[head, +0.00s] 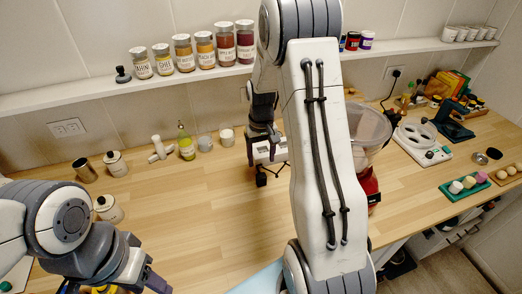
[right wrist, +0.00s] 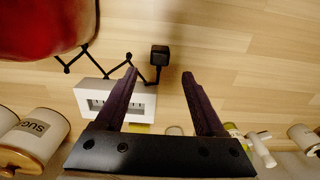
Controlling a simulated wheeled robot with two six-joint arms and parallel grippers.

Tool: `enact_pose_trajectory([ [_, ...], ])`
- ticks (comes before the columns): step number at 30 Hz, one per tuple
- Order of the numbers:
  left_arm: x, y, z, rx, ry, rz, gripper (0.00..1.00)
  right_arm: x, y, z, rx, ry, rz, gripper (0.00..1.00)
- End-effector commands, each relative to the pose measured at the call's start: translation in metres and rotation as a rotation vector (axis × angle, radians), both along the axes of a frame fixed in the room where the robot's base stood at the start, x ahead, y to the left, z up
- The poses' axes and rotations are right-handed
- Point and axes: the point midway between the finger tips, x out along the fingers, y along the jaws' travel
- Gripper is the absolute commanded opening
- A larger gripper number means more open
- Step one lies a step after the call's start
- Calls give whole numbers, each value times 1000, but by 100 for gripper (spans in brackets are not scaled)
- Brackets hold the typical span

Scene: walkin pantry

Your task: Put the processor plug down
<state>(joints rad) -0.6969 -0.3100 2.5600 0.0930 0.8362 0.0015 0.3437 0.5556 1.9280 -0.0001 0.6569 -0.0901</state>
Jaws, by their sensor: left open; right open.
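The black processor plug (right wrist: 159,55) shows in the right wrist view just beyond and between the fingertips of my right gripper (right wrist: 160,74), which is open and empty. Its thin black cord bends back toward the red food processor (right wrist: 45,25). In the head view the plug (head: 261,180) is a small dark block below my right gripper (head: 263,158), over the wooden counter. I cannot tell whether the plug rests on the wood. My left gripper (head: 125,284) is low at the left, open, and partly cut off by the frame's edge.
A white slotted box (right wrist: 110,98) is beside the right gripper's fingers. The processor (head: 369,190) is partly hidden behind my right arm. The counter's middle left (head: 200,210) is clear.

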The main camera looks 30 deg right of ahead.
Motion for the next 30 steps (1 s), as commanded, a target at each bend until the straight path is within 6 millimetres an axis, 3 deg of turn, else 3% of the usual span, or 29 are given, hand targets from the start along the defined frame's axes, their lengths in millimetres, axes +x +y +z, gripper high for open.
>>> enact_pose_trajectory([
  [7, 0, 0, -10, 0, 0, -1, 50, 1, 0, 39, -1, -3, 0, 71],
  [14, 0, 0, -10, 0, 0, -1, 50, 0, 1, 49, 0, 1, 2, 71],
  [17, 0, 0, -10, 0, 0, -1, 50, -1, 16, 54, 1, -3, 30, 71],
  [20, 0, 0, -10, 0, 0, -1, 50, -8, 57, 66, 5, -11, 110, 71],
  [23, 0, 0, -10, 0, 0, -1, 50, -28, 118, 83, 14, -21, 239, 71],
  [27, 0, 0, -10, 0, 0, -1, 50, -83, 196, 101, 31, -33, 439, 71],
  [30, 0, 0, -10, 0, 0, -1, 50, -130, 236, 108, 46, -39, 580, 71],
])
